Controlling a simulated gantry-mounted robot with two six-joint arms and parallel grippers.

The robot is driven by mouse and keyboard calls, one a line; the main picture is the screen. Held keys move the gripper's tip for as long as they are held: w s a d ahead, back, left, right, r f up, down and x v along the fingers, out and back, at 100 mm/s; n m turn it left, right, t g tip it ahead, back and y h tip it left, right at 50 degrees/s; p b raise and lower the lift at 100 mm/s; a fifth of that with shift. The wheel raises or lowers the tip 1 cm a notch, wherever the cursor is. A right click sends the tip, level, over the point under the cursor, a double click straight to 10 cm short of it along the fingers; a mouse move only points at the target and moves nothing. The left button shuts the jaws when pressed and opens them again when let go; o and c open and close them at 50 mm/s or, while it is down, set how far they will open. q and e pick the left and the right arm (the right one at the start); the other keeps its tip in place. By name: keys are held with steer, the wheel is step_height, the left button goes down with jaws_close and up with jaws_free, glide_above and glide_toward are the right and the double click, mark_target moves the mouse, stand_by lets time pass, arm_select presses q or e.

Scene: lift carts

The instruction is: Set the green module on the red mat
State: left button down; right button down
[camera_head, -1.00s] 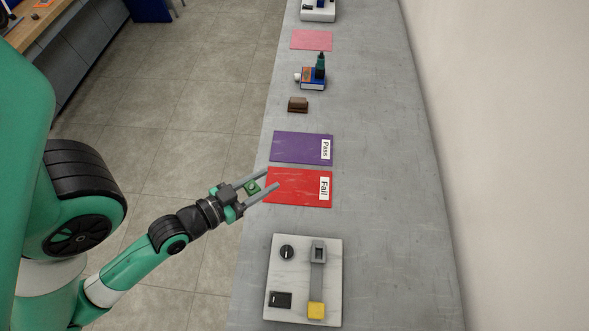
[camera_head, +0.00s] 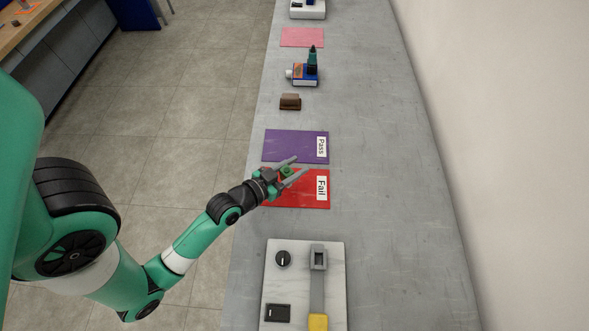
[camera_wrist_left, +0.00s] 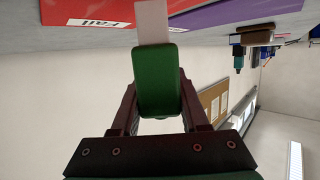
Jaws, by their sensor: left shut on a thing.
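The green module (camera_head: 286,170) is held between the fingers of my left gripper (camera_head: 297,166). In the left wrist view the green module (camera_wrist_left: 158,85) fills the middle, with the fingers on both sides and a pale piece extending from its far end. The red mat (camera_head: 305,196), labelled "Fail", lies on the grey bench. In the head view the gripper and module overlap the upper left part of the red mat. The red mat also shows at the top left of the wrist view (camera_wrist_left: 70,12). My right gripper does not show.
A purple mat (camera_head: 285,147) labelled "Pass" borders the red one on its far side. A brown block (camera_head: 290,102), a blue device (camera_head: 303,75) and a pink mat (camera_head: 302,37) are farther off. A white fixture (camera_head: 335,285) stands nearer. The bench's right side is clear.

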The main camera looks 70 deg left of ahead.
arm_select(q)
steer(key=shift+f, duration=0.35)
steer(key=shift+f, duration=0.1)
steer(key=shift+c, duration=2.1)
jaws_free()
